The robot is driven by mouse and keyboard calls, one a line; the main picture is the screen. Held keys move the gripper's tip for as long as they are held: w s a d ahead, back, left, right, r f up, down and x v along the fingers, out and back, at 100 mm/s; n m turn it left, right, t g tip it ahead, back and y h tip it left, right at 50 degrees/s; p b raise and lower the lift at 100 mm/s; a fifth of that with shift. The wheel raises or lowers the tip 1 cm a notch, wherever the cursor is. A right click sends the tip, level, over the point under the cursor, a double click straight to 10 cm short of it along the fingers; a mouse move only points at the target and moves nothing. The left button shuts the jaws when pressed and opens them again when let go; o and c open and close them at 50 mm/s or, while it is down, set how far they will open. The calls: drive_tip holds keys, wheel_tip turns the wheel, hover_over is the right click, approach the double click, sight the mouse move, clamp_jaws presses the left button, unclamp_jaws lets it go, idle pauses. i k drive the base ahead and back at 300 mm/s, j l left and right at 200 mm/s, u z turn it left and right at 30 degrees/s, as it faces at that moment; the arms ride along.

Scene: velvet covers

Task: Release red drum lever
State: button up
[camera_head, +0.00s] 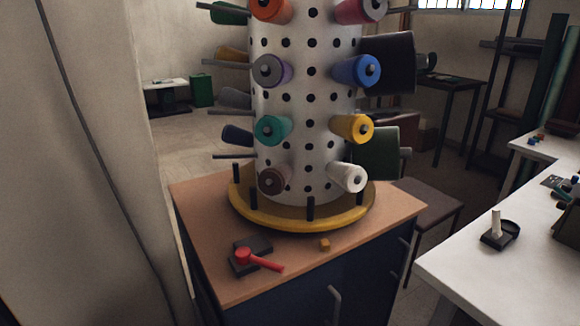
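A red lever (264,262) with a round hub at its left end sits on a dark base (242,266) on the front left of a wooden cabinet top. Its handle points right and slightly toward the front. Behind it stands a white perforated drum (312,100) with spools of several colours on pegs. The drum rests on a yellow round base (285,217) with short black posts around its rim. My gripper does not show in the view.
The wooden top (205,220) is otherwise clear in front. A white table (500,285) stands at the right with a dark holder (500,236). A pale wall or curtain (90,160) closes off the left.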

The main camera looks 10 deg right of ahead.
sight(243, 256)
drive_tip(key=j+z, duration=0.4)
drive_tip(key=j, duration=0.6)
drive_tip(key=j+z, duration=0.45)
drive_tip(key=j, duration=0.55)
